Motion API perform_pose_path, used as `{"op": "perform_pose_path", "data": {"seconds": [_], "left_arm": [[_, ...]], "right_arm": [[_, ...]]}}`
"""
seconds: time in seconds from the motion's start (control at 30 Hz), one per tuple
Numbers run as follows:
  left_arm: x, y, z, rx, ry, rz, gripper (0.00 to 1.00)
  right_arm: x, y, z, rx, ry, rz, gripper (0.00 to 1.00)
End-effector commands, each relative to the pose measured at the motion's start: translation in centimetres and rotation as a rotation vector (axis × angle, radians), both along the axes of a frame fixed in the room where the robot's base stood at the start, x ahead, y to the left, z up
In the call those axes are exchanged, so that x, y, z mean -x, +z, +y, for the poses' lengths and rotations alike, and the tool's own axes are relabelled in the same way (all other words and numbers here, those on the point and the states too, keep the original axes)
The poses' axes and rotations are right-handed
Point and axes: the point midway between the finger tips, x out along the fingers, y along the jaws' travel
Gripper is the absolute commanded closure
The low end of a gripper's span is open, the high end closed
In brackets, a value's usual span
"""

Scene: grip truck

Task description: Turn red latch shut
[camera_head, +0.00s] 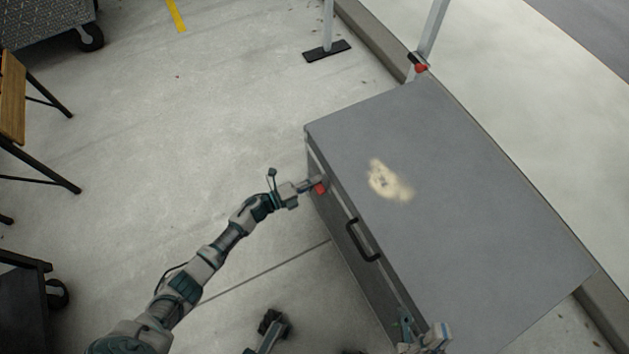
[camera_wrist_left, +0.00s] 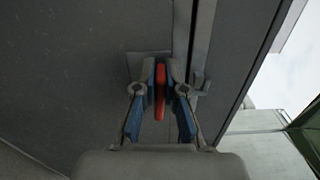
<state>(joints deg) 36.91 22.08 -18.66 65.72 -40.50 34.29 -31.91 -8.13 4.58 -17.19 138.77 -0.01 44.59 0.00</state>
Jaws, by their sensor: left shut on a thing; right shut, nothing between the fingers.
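The red latch (camera_head: 320,188) sits on the front side of a grey box (camera_head: 450,170), near its left corner. My left gripper (camera_head: 312,184) reaches it from the left. In the left wrist view the latch (camera_wrist_left: 160,90) is a narrow red bar standing upright in the picture between the two blue-padded fingers of my left gripper (camera_wrist_left: 160,98). The fingers are shut on it, and its base is partly hidden. My right gripper (camera_head: 430,338) is at the bottom edge of the head view, by the box's near side, partly cut off and shut with nothing seen in it.
A black handle (camera_head: 362,241) is on the box's front edge, right of the latch. A second red part (camera_head: 420,66) is at the box's far corner by a grey post. A wooden-topped stand (camera_head: 13,95) is at the left. The floor between is clear.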

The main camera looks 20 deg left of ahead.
Motion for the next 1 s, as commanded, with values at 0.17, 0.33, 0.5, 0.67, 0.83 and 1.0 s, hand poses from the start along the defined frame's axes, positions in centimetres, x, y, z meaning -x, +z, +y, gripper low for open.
{"op": "perform_pose_path", "data": {"seconds": [0.17,0.33,0.5,0.67,0.83,1.0], "left_arm": [[-0.01,-0.5,0.3,0.041,0.008,0.044,1.0],[0.0,-0.56,0.31,0.063,0.008,0.06,1.0],[0.0,-0.6,0.31,0.069,0.009,0.064,1.0],[0.0,-0.63,0.31,0.068,0.009,0.065,1.0],[0.0,-0.63,0.29,0.068,0.009,0.065,0.7],[0.04,-0.39,0.18,0.069,0.005,0.06,0.65]], "right_arm": [[0.1,-0.04,0.02,0.001,0.002,0.002,1.0],[0.14,0.02,0.03,0.0,0.001,0.0,1.0],[0.15,0.01,0.03,0.0,0.001,-0.001,1.0],[0.14,-0.01,0.02,0.0,0.001,0.0,1.0],[0.14,-0.02,0.02,0.0,0.001,0.0,1.0],[0.12,-0.01,0.02,0.001,0.001,0.001,1.0]]}}
